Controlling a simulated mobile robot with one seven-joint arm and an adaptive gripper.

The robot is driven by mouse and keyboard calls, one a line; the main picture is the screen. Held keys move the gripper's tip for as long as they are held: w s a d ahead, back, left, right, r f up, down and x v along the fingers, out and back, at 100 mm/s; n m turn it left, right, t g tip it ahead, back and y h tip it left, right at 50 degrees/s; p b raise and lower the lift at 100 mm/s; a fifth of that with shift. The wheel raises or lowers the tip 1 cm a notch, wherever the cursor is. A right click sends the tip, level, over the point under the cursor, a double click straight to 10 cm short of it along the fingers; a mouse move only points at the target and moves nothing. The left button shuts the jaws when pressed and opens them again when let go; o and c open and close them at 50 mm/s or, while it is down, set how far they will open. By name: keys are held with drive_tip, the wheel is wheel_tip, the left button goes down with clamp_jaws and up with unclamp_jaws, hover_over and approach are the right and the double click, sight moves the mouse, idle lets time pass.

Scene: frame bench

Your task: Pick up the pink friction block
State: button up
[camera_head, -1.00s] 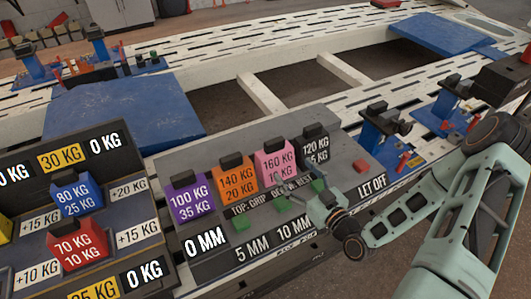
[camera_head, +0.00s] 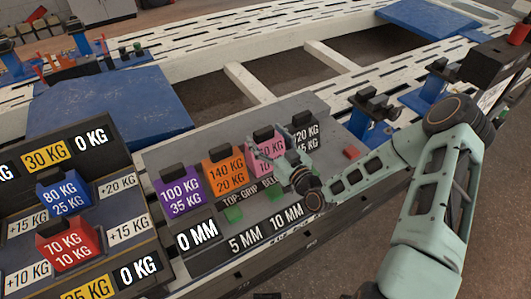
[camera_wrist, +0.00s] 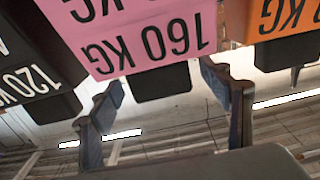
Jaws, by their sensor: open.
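The pink friction block (camera_head: 262,143), marked 160 KG, stands on the grey panel between the orange block (camera_head: 226,173) and the black 120 KG block (camera_head: 305,130). My gripper (camera_head: 292,145) is in front of it and hides part of its right side and lower label. In the wrist view the pink block (camera_wrist: 130,35) fills the upper middle, upside down, with its black top handle (camera_wrist: 160,82) hanging between my two fingers. My gripper (camera_wrist: 165,95) is open, with a finger on each side of the handle and gaps showing. I cannot tell whether either finger touches the block.
The purple block (camera_head: 179,191) stands left of the orange one. In the wrist view the orange block (camera_wrist: 285,18) and black block (camera_wrist: 35,75) flank the pink one closely. A blue clamp (camera_head: 370,115) stands behind.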

drive_tip(key=shift+w+a, duration=0.1)
drive_tip(key=shift+w, duration=0.05)
clamp_jaws()
drive_tip(key=shift+r, duration=0.15)
idle(0.5)
